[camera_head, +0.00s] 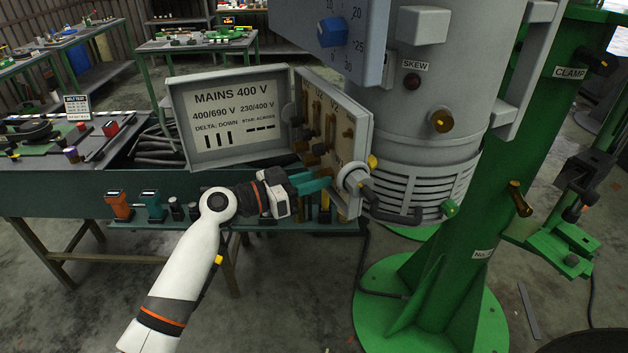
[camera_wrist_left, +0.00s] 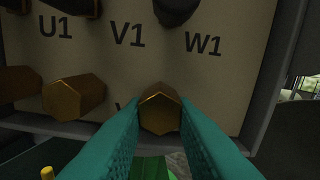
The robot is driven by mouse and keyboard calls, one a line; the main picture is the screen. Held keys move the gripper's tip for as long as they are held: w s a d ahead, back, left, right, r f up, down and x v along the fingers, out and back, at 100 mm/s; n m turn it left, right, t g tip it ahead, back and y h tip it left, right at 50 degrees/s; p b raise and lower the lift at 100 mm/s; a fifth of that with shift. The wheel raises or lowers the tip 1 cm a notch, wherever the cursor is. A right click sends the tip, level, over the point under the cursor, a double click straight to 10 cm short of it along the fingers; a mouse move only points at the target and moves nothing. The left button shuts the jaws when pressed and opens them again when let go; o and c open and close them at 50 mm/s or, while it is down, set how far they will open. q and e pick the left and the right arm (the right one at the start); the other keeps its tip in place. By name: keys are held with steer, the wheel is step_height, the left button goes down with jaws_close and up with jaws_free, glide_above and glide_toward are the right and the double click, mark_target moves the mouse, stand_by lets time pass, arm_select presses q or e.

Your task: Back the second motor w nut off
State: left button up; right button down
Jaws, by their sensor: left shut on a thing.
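My left gripper (camera_head: 322,182) reaches in from the left to the motor's open terminal board (camera_head: 338,130). In the left wrist view its two teal fingers (camera_wrist_left: 160,125) are shut on a brass hex nut (camera_wrist_left: 160,108), one finger on each side. This nut sits below and between the V1 and W1 labels, in the lower row. Another brass hex nut (camera_wrist_left: 75,97) is to its left, below U1. A dark stud end (camera_wrist_left: 177,10) shows above W1. A label behind the fingers is mostly hidden. My right gripper is not seen.
The open cover (camera_head: 230,115) marked MAINS 400 V stands left of the board. The grey motor body (camera_head: 420,110) and green column (camera_head: 480,190) stand to the right. A cable gland and black cable (camera_head: 395,213) are close by the board's lower right. A tool rack (camera_head: 150,207) lines the bench front.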

arm_select(q)
steer(key=n, duration=1)
steer(key=n+p, duration=0.1)
steer(key=n, duration=0.4)
steer(key=shift+s+d+r, duration=0.1)
steer(key=shift+s+r, duration=0.1)
steer(key=shift+r, duration=0.15)
steer(key=n+p, duration=0.3)
steer(key=n, duration=0.2)
steer(key=shift+n+p, duration=0.3)
steer(key=shift+n, duration=0.3)
steer(key=o, duration=1)
